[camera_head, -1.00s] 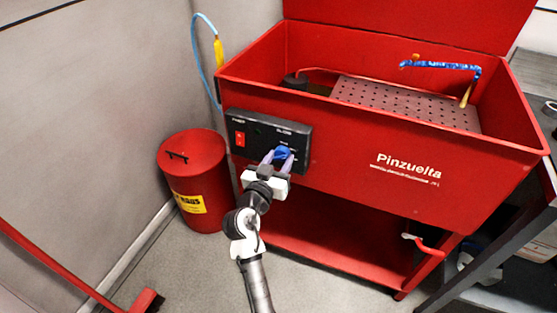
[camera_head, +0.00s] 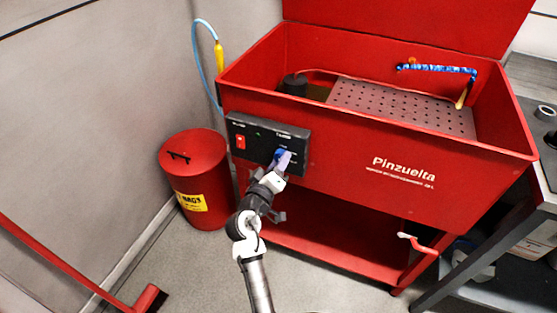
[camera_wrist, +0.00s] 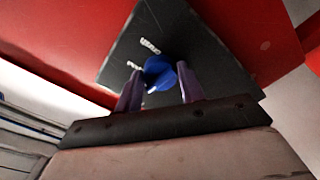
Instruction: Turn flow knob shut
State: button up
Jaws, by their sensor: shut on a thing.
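The blue flow knob (camera_head: 280,154) sits at the lower right of the black control panel (camera_head: 255,138) on the front of the red parts washer (camera_head: 350,165). My gripper (camera_head: 283,160) is at the panel, its fingers shut on the knob. In the wrist view the blue knob (camera_wrist: 158,70) shows between the two purple fingers (camera_wrist: 158,92), with a white mark on its lower edge. The wrist view is strongly rolled, so the panel (camera_wrist: 200,60) appears tilted. In the head view the fingers partly cover the knob.
A red switch (camera_head: 240,142) is at the panel's left. A red bin (camera_head: 195,180) stands left of the washer. A red handle (camera_head: 425,250) sticks out at lower right, near a dark table (camera_head: 480,220). Open floor lies in front.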

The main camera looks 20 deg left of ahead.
jog(key=shift+n, duration=0.7)
jog(key=shift+p, duration=0.3)
jog(key=o, duration=1)
jog(key=shift+c, duration=0.2)
